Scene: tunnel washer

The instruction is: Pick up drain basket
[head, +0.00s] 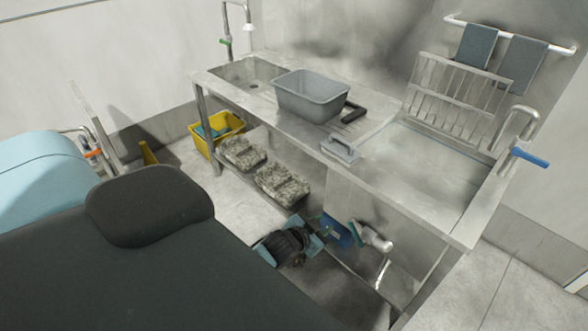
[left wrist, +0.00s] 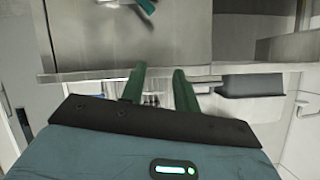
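No thing is plainly marked as the drain basket. A small grey tray-like piece with a raised handle (head: 340,151) sits on the steel counter's front edge in the head view and may be it. My left gripper (head: 352,232) is low in front of the counter, below and apart from that piece. In the left wrist view its two green fingers (left wrist: 160,82) stand apart, with nothing clearly held between them. A white cylinder (head: 375,239) shows just beyond the gripper in the head view; whether they touch I cannot tell. My right gripper is out of view.
A grey basin (head: 310,96) and a black bracket-like piece (head: 352,112) stand on the counter (head: 383,125). A slatted rack (head: 455,95) leans behind the sink. Stacked mottled blocks (head: 282,186) lie on the lower shelf. A yellow bin (head: 205,147) stands left.

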